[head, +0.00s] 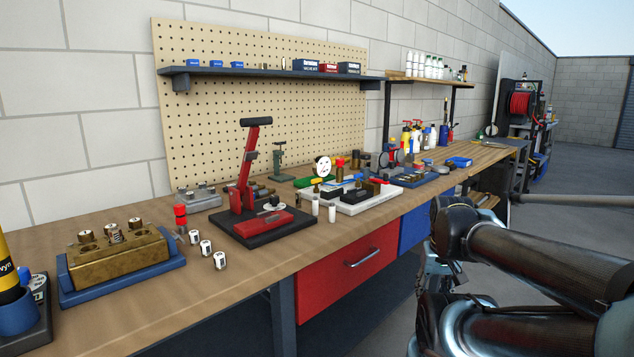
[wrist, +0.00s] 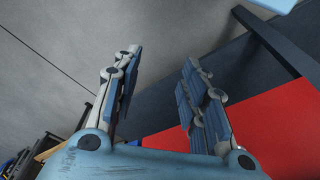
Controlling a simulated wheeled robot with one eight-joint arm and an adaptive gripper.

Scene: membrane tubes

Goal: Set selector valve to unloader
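I cannot single out the selector valve for sure in the head view. A white tray (head: 345,203) on the bench holds small brass, black, red and blue-handled fittings, too small to tell apart. A round white gauge (head: 322,166) stands at its back left. No label reading unloader is legible. My gripper (wrist: 160,60) is open and empty in the wrist view, its two blue-padded fingers well apart. It is below the bench top, near the red drawer front (wrist: 245,125), away from the fittings. In the head view my arm is at the lower right.
A red-levered press (head: 250,170) on a black base stands left of the tray. A brass block (head: 117,262) sits in a blue tray at the front left. Several small white cylinders stand between them. A shelf (head: 270,74) hangs behind.

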